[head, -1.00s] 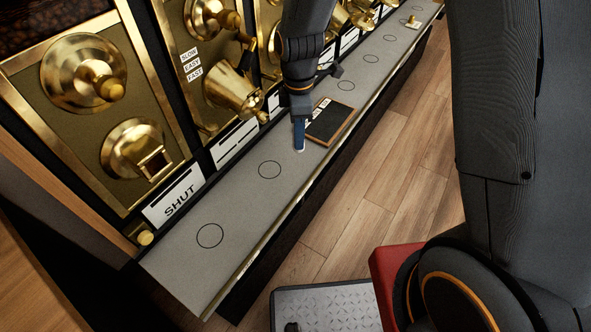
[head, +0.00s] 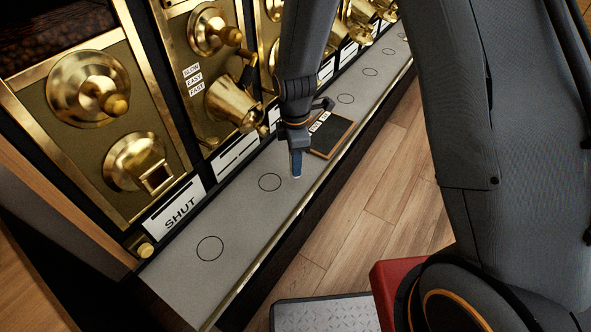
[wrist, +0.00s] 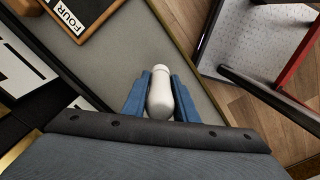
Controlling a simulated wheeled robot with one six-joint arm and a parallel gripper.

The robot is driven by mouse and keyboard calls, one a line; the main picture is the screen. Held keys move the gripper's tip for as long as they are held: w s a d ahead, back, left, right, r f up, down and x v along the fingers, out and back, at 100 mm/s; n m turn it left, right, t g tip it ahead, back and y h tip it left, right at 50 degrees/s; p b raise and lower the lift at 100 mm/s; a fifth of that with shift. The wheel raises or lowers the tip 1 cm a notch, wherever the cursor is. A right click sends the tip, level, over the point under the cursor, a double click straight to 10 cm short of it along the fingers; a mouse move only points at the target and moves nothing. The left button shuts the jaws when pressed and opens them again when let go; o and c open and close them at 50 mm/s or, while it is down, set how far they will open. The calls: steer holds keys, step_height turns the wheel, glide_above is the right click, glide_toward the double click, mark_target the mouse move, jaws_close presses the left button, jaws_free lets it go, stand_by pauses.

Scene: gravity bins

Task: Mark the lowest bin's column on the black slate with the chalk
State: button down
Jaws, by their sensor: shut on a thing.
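My gripper (head: 296,165) is low over the grey counter, just left of and nearer than the black slate (head: 333,136). In the wrist view its blue fingers (wrist: 160,88) are shut on a white, round-ended chalk (wrist: 160,96). The slate lies flat in a wooden frame, partly behind my gripper. The wrist view shows its corner (wrist: 93,10) and a "FOUR" label; the rest is cut off. I see no chalk mark on the visible parts. Dark beans (head: 58,16) show in the leftmost bin; the other bins' levels are out of view.
Brass dispensers (head: 135,160) line the counter's left side, the nearest labelled "SHUT" (head: 178,213). The grey counter (head: 235,215) has printed circles and a brass front edge. Wooden floor (head: 400,170) lies to the right.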

steer(key=shift+f+p, duration=0.45)
steer(key=shift+f, duration=1.3)
steer(key=shift+f, duration=0.1)
steer(key=shift+f, duration=0.15)
steer(key=c, duration=1.4)
jaws_free()
steer(key=r, duration=0.3)
steer(key=r+b, duration=0.1)
steer(key=r, duration=0.2)
steer(key=shift+w+d+r+b, duration=0.2)
steer(key=shift+b, duration=0.1)
steer(key=shift+s+d+r, duration=0.1)
steer(key=shift+r, duration=0.75)
steer(key=s+d+r+m, duration=1.2)
steer(key=s+d+m, duration=0.2)
steer(key=m, duration=0.5)
steer(key=shift+s+d+r+m, duration=0.2)
steer(key=shift+s+m, duration=0.1)
steer(key=shift+s, duration=0.4)
